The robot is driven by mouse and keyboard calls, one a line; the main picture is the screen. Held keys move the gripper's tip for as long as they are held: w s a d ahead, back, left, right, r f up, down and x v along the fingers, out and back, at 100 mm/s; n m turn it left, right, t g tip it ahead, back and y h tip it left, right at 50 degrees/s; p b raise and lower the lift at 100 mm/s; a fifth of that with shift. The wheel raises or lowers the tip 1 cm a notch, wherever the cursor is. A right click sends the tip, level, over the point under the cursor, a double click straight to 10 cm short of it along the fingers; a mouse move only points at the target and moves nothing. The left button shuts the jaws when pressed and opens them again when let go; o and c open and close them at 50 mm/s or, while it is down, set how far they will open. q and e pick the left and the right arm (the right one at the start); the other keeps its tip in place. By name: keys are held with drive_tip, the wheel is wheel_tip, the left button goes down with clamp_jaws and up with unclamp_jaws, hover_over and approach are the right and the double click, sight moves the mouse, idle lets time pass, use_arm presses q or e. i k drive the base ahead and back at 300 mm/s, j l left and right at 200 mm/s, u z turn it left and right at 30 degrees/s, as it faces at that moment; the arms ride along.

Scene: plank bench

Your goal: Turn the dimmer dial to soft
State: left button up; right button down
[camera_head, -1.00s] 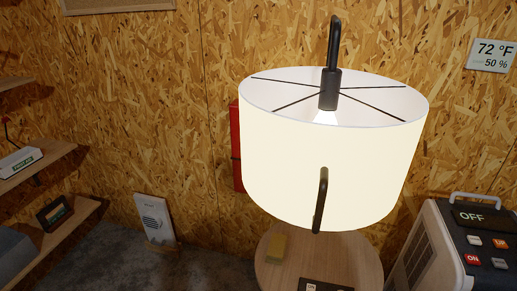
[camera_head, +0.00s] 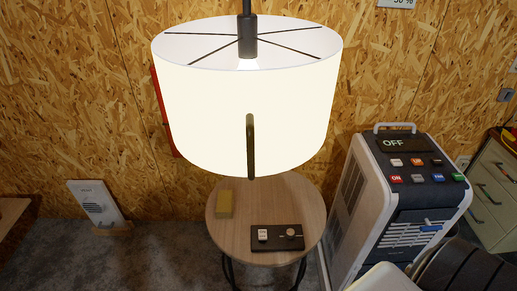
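A dark dimmer box (camera_head: 277,238) lies on a small round wooden table (camera_head: 234,242) in the lower middle of the head view. A pale round dial (camera_head: 291,233) sits on the right of the box, and a small white label or switch (camera_head: 263,235) on its left. The dial's setting is too small to read. A large lamp with a glowing cream shade (camera_head: 245,110) hangs above the table.
A yellow block (camera_head: 225,203) lies on the table's left side. A portable unit (camera_head: 385,205) with an OFF display stands right of the table. A white panel (camera_head: 97,206) leans at the left wall. Drawers (camera_head: 493,180) stand far right. Floor is clear left of the table.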

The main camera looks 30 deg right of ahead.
sight(290, 234)
drive_tip(key=z, duration=1.35)
